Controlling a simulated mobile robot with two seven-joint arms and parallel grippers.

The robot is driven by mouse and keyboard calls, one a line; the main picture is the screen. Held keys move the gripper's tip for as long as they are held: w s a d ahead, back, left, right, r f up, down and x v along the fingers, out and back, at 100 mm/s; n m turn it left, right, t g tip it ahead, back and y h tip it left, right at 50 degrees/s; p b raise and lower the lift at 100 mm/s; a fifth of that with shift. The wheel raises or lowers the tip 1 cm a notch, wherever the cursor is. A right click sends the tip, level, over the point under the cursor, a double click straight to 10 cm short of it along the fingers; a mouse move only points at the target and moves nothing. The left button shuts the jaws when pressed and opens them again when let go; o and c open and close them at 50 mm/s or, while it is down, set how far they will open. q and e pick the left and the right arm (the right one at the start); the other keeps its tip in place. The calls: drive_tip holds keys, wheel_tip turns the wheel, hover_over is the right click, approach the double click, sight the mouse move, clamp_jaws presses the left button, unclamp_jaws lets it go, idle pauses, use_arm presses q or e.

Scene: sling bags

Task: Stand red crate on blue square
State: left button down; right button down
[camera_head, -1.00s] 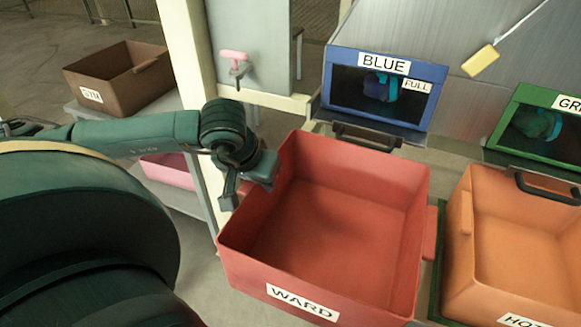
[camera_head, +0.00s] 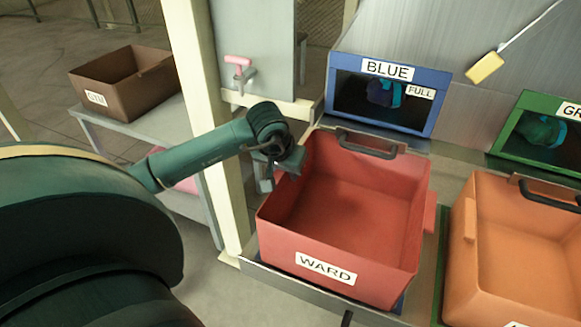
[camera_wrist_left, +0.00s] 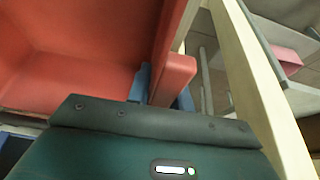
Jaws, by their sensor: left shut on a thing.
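The red crate (camera_head: 345,215), labelled WARD, is empty and looks upright above the metal ledge. My left gripper (camera_head: 275,172) is at its left side, shut on the crate's side handle. The left wrist view shows that handle (camera_wrist_left: 172,80) in front of the gripper and part of the red crate (camera_wrist_left: 80,70). A thin strip of the blue square (camera_head: 400,302) shows under the crate's front right corner; the crate hides the rest. I cannot tell whether the crate's base touches it. My right gripper is not in view.
An orange crate (camera_head: 520,250) stands close on the right, by a green strip. Behind are the blue-framed hatch (camera_head: 385,68), marked FULL, and a green-framed hatch (camera_head: 515,162). A pale post (camera_head: 208,110) stands close left. A brown crate (camera_head: 125,85) sits on a side shelf.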

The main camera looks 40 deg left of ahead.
use_arm(q)
drive_tip(key=shift+w+a+f, duration=0.15)
drive_tip(key=shift+w+f, duration=0.1)
drive_tip(key=shift+w, duration=0.35)
drive_tip(key=shift+w+a+f, duration=0.1)
drive_tip(key=shift+w+f, duration=0.15)
drive_tip(key=shift+w, duration=0.35)
drive_tip(key=shift+f, duration=0.1)
drive_tip(key=c, duration=1.3)
unclamp_jaws()
drive_tip(key=shift+o, duration=0.2)
